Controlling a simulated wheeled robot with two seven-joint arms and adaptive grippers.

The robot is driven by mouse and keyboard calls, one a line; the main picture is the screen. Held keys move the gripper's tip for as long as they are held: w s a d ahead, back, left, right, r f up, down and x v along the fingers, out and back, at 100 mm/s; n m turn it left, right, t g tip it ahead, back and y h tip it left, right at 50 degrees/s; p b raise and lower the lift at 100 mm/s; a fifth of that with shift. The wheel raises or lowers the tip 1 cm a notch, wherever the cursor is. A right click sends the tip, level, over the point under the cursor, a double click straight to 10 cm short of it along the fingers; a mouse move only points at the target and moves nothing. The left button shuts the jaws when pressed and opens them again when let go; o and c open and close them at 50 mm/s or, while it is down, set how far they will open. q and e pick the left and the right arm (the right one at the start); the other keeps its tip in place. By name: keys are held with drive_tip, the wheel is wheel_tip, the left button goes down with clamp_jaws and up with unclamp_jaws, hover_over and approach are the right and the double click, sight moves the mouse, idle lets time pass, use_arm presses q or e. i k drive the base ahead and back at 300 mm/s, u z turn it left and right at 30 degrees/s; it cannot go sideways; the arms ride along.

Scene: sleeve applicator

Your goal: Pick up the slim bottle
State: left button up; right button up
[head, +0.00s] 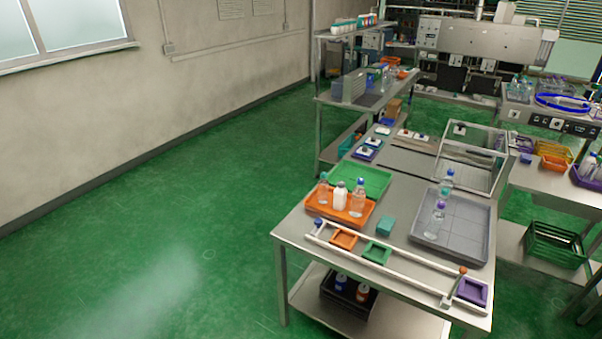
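Several bottles stand upright on a steel table (400,195). I cannot tell for sure which one is the slim bottle. Neither of my grippers is in view.
A white rail frame with orange (344,239), green (377,252) and purple (471,291) square holders runs along the table's front. Green floor at left is clear.

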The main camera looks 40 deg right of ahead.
sight(324, 183)
drive_tip(key=z, duration=0.4)
drive_tip(key=i, duration=1.55)
drive_tip(key=z, duration=1.6)
drive_tip(key=i, duration=0.9)
drive_tip(key=z, duration=1.05)
